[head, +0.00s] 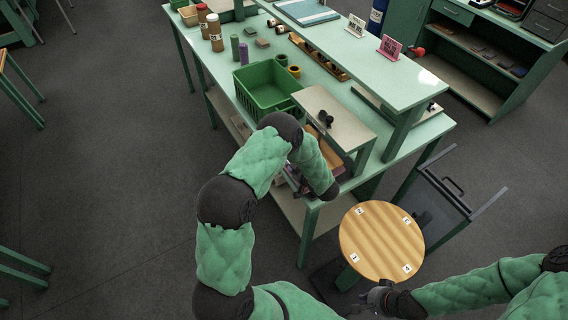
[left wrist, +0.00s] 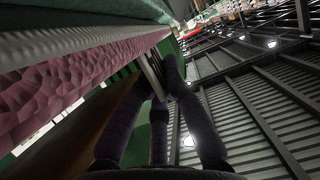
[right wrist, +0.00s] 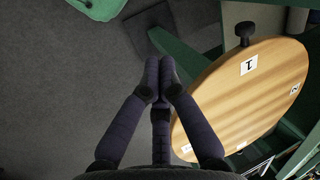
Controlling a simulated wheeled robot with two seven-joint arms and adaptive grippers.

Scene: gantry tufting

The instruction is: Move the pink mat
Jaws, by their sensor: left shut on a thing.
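The pink mat (left wrist: 75,80) shows in the left wrist view as a textured pink band at the upper left, close to the camera, under a green-grey edge. In the head view it is mostly hidden behind my left arm and the small raised shelf. My left gripper (left wrist: 170,75) has its dark fingers closed together at the mat's far end and is shut on it. In the head view the left gripper is largely hidden by my forearm at the bench's front end. My right gripper (right wrist: 160,85) is shut and empty, beside the round wooden table top.
The round wooden top (head: 381,240) carries numbered labels and looks clear. A green basket (head: 268,88) stands on the bench behind my left arm, near a small raised shelf (head: 335,112). A dark panelled frame (head: 445,190) stands right of the bench. Open floor lies left.

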